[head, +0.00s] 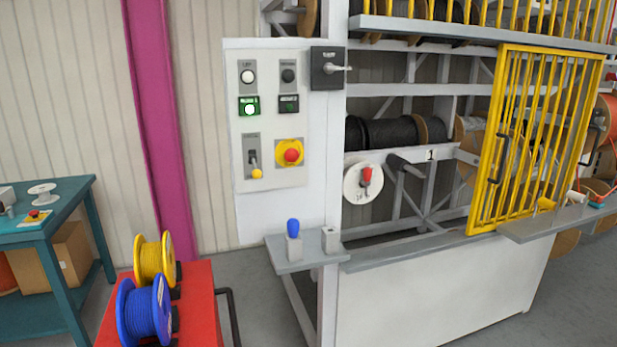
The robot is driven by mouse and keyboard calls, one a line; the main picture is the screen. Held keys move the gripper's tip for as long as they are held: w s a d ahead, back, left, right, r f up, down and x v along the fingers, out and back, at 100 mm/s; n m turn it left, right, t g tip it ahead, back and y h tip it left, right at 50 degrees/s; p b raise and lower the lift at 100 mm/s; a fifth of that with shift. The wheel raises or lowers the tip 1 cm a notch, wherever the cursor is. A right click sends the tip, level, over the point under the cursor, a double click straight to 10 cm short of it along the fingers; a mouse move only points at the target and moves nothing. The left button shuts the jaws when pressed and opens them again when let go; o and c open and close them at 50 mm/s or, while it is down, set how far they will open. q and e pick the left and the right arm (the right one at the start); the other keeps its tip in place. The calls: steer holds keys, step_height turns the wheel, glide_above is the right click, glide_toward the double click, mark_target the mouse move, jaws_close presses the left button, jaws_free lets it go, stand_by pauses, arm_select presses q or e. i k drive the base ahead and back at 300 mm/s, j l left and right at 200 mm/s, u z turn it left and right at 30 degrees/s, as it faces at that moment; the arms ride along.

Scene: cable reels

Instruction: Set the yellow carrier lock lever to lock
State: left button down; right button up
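A lever with a yellow ball knob (257,174) sits on a small grey plate (251,142) at the lower left of the white control panel (270,117). The knob is at the low end of the plate, so the lever points down. The lettering on the plate is too small to read. No other yellow lever shows on the panel. Neither of my grippers is in view.
A yellow-ringed red button (291,152) is right of the lever. A black box with a grey handle (328,68) is above. Below, a grey shelf (300,262) holds a blue-topped post (293,238). A red cart (200,300) with blue and yellow reels stands lower left.

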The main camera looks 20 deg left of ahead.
mark_target(256, 174)
steer(key=i+l, duration=0.65)
steer(key=l, duration=0.15)
steer(key=u, duration=2.5)
